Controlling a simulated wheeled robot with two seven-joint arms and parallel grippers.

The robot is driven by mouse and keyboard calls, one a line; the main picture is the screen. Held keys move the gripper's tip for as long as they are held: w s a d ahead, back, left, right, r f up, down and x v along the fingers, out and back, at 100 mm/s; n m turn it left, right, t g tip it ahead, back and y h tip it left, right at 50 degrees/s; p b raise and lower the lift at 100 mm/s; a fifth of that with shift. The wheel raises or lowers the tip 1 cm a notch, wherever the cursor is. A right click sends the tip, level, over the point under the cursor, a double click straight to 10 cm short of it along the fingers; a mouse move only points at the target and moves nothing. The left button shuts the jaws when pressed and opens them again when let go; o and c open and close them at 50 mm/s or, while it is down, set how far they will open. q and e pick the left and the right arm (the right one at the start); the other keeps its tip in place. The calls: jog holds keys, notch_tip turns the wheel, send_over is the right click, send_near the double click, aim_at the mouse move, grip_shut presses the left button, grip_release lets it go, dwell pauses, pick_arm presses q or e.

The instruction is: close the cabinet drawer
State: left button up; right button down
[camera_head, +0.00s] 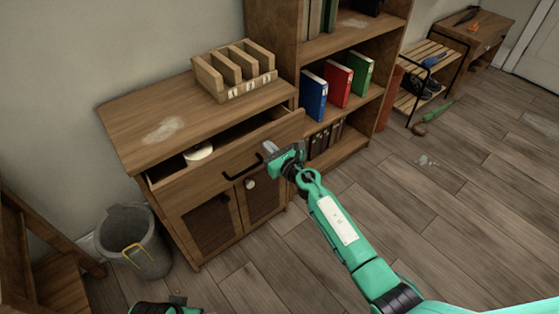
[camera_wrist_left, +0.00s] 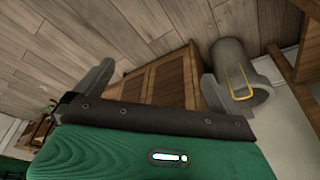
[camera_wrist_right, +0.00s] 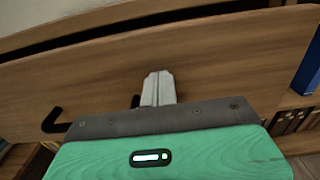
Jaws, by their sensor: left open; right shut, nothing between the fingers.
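The wooden cabinet (camera_head: 125,118) stands against the wall. Its drawer (camera_head: 205,177) is partly pulled out, with a dark gap above its front and a white roll (camera_head: 199,153) inside. A dark bar handle (camera_head: 242,167) is on the drawer front. My right gripper (camera_head: 270,149) is shut and empty at the drawer front, right of the handle's middle. In the right wrist view its fingertips (camera_wrist_right: 158,76) point at the front panel (camera_wrist_right: 225,65); I cannot tell if they touch. My left gripper (camera_wrist_left: 155,82) is open and empty, low in front of the cabinet doors (camera_wrist_left: 165,80).
A grey bin (camera_head: 135,245) stands left of the cabinet. A wooden organizer (camera_head: 233,72) sits on the cabinet top. A bookshelf (camera_head: 345,45) with coloured binders adjoins on the right. A slatted rack (camera_head: 425,60) stands farther right. The floor at right is mostly clear.

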pick_arm(q)
jog(key=b+v, duration=0.2)
jog(key=v, duration=0.3)
pick_arm(e)
jog(key=x, duration=0.5)
jog(key=shift+w+a+f, duration=0.1)
jog(key=shift+b+x, duration=0.65)
jog(key=shift+x, duration=0.5)
jog(key=shift+w+a, duration=0.25)
jog(key=shift+w, duration=0.1)
pick_arm(q)
jog(key=w+d+t, duration=0.1)
jog(key=w+d+t+h, duration=0.1)
jog(key=w+d+f+t, duration=0.1)
jog(key=d, duration=0.1)
jog(key=shift+w+m+h, duration=0.2)
jog(key=shift+m+h, duration=0.1)
pick_arm(e)
jog(key=shift+r, duration=0.35)
